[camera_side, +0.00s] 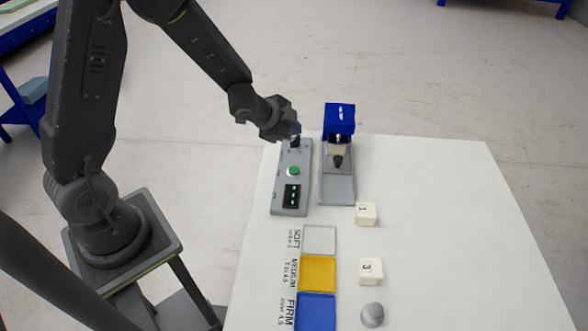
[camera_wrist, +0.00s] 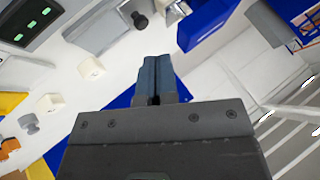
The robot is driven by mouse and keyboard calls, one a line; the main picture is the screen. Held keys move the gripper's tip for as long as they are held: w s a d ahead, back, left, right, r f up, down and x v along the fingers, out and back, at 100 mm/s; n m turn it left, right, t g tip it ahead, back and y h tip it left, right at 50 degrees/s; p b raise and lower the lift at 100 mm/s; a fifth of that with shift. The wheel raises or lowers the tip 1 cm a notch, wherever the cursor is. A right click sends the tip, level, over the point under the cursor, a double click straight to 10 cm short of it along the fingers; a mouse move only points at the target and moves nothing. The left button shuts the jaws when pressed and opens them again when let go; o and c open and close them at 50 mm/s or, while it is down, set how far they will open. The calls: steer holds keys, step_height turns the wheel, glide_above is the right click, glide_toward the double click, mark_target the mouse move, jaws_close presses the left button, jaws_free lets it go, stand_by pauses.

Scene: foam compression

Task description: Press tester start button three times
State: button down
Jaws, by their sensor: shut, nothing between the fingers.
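The grey control panel (camera_side: 279,201) lies on the white table in the side view. It carries a round green button (camera_side: 294,171) and a dark display with green lights (camera_side: 292,196). The display also shows at the upper left of the wrist view (camera_wrist: 33,25). My gripper (camera_side: 297,130) is above the panel's far end, beyond the green button and apart from it. A dark part shows just below its fingertips; I cannot tell whether they touch. In the wrist view the fingers (camera_wrist: 153,72) are together with nothing between them. The tester (camera_side: 339,118), with a blue head and grey base, stands right of the panel.
A pale block (camera_side: 338,150) sits under the tester's head, behind a dark knob (camera_side: 338,162). White blocks marked 1 (camera_side: 367,214) and 3 (camera_side: 370,271), a grey knob-like piece (camera_side: 372,315), and clear, yellow (camera_side: 318,273) and blue (camera_side: 315,312) trays lie nearer. The table's right side is clear.

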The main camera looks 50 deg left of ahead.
mark_target(294, 171)
steer(key=shift+w+d+f+m+h, duration=0.1)
steer(key=shift+f+m+h, duration=0.05)
steer(key=shift+f, duration=0.35)
steer(key=shift+w+d+f+m+h, duration=0.1)
steer(key=shift+f+m+h, duration=0.05)
steer(key=shift+f, duration=0.35)
steer(key=shift+f, duration=4.4)
steer(key=shift+f, duration=0.1)
steer(key=shift+f, duration=0.3)
